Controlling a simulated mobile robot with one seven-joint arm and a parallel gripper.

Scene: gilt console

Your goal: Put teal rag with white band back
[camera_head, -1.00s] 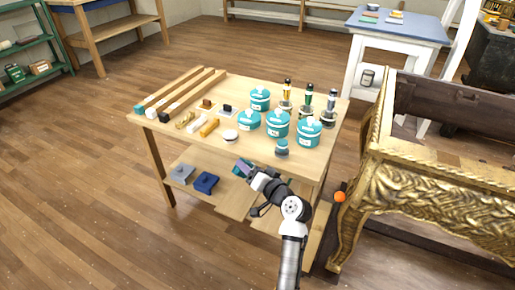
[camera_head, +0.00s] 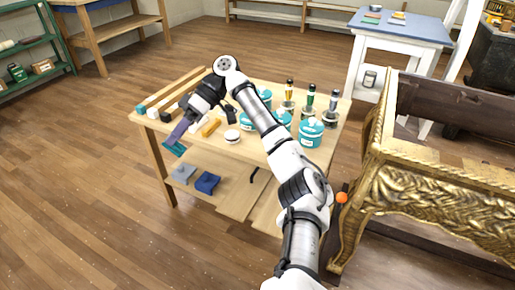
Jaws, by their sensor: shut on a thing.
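My gripper (camera_head: 184,130) is at the front left of the wooden table (camera_head: 240,152), pointing down and to the left. It is shut on the teal rag (camera_head: 174,149), which hangs in front of the table's front edge, above the lower shelf. Only a small dark teal patch of the rag shows clearly; I cannot make out its white band. On the lower shelf, below and to the right of the rag, lie a grey folded cloth (camera_head: 183,173) and a blue folded cloth (camera_head: 207,184).
Teal lidded pots (camera_head: 310,134) and dark-topped bottles (camera_head: 309,99) stand at the table's right, some behind my arm. Long wooden bars (camera_head: 172,90) lie at the back left. A gilt console (camera_head: 430,178) is close on the right. The floor at the left is clear.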

